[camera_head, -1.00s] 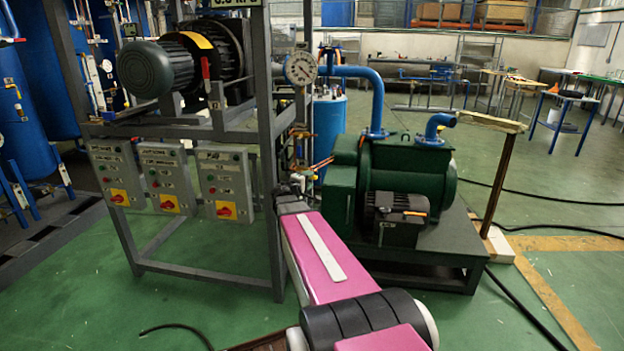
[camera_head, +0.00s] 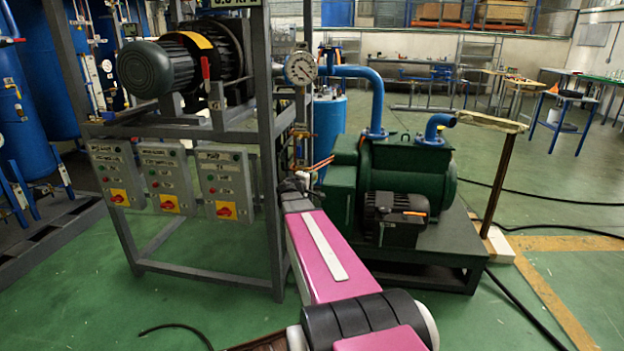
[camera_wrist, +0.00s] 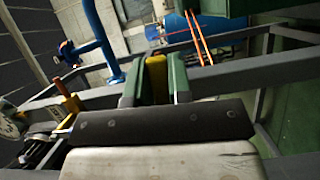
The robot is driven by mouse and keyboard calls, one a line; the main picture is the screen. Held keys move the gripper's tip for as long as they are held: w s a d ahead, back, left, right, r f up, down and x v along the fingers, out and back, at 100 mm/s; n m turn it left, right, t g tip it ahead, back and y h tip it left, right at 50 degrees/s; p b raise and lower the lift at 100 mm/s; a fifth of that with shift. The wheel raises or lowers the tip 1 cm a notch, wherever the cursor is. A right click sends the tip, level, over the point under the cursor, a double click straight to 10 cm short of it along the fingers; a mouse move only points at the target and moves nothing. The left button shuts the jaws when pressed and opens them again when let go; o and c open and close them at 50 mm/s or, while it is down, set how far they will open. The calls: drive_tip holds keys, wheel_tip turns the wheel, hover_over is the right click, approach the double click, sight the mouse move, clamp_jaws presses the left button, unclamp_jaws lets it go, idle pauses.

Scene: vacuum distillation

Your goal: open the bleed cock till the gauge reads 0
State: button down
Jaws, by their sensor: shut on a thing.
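The round white pressure gauge (camera_head: 300,69) sits on the grey frame's post in the head view. Its needle is too small to read surely. Part of a round dial (camera_wrist: 10,124) shows at the left edge of the wrist view. My gripper (camera_wrist: 156,82) shows green fingers shut on a yellow handle (camera_wrist: 156,72), which looks like the bleed cock's lever. The cock's body is hidden behind the fingers and the dark gripper housing. In the head view my gripper (camera_head: 298,182) is beside the frame's right post, below the gauge, and its fingertips are hard to make out.
A green pump (camera_head: 405,185) stands close to the right of my arm. Control boxes (camera_head: 226,182) hang on the frame at left.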

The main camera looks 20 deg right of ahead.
drive_tip(key=shift+f+m, duration=0.15)
drive_tip(key=shift+m, duration=0.15)
drive_tip(key=w+a+f+m+t+y, duration=0.1)
drive_tip(key=w+a+f+m+y, duration=0.2)
drive_tip(key=m+y, duration=0.4)
drive_tip(key=shift+a+f+m, duration=0.7)
drive_tip(key=shift+f+m, duration=0.1)
drive_tip(key=shift+m, duration=1.8)
drive_tip(key=shift+a, duration=0.1)
drive_tip(key=c, duration=1)
unclamp_jaws()
drive_tip(key=shift+c, duration=0.2)
